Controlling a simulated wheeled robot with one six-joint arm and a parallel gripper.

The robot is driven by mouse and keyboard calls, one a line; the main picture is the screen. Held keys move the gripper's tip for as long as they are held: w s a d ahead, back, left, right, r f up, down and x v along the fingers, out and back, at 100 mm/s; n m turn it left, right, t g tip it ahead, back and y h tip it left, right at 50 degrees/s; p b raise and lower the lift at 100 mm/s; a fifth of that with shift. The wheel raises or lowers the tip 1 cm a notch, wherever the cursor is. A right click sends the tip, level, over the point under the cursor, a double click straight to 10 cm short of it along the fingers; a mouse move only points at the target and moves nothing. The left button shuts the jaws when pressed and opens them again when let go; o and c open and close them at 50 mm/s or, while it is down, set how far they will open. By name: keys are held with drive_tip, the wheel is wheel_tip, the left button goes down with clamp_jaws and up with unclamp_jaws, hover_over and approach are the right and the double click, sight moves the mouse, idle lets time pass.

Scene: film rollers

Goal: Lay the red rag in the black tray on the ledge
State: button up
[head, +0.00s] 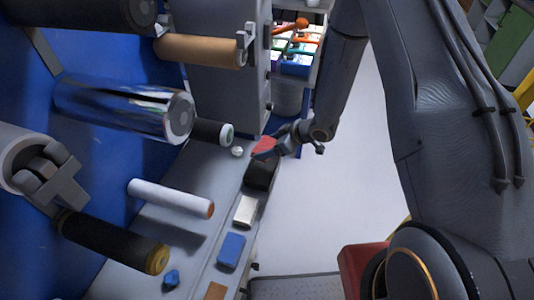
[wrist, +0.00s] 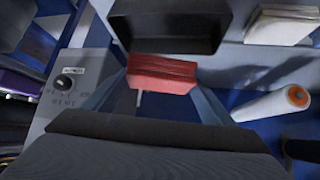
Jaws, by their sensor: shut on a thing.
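The red rag (wrist: 162,74) is a folded red block held between the fingers of my gripper (wrist: 165,88) in the wrist view. In the head view the rag (head: 264,148) shows beside my gripper (head: 283,146) at the far end of the ledge (head: 215,205). The black tray (wrist: 168,42) lies just beyond the rag in the wrist view, with its dark inside visible. In the head view the tray (head: 261,175) sits on the ledge, just below the rag in the picture. Whether the rag touches the tray I cannot tell.
On the ledge stand a white block (head: 245,211), a blue block (head: 231,250) and a brown block (head: 215,291). A small blue object (head: 171,280) lies nearby. Several rollers, including a white roller (head: 171,198) and a chrome roller (head: 125,108), jut out at left.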

drive_tip(key=shift+w+a+f+n+g+y+b, duration=0.15)
drive_tip(key=shift+f+n+g+y+b, duration=0.1)
drive_tip(key=shift+f+n+g, duration=0.4)
drive_tip(key=shift+s+a+f+n+g+y+b, duration=0.1)
drive_tip(key=shift+f+n+g+y+b, duration=0.2)
drive_tip(key=shift+f+n, duration=0.5)
drive_tip(key=shift+f+b, duration=2.15)
drive_tip(key=shift+f, duration=1.25)
drive_tip(key=shift+f+b, duration=0.35)
drive_tip(key=shift+f, duration=0.2)
drive_tip(key=o, duration=1.2)
drive_tip(key=b+v, duration=0.1)
drive_tip(key=v, duration=0.6)
drive_tip(key=shift+d+r, duration=0.25)
drive_tip(key=shift+r, duration=0.1)
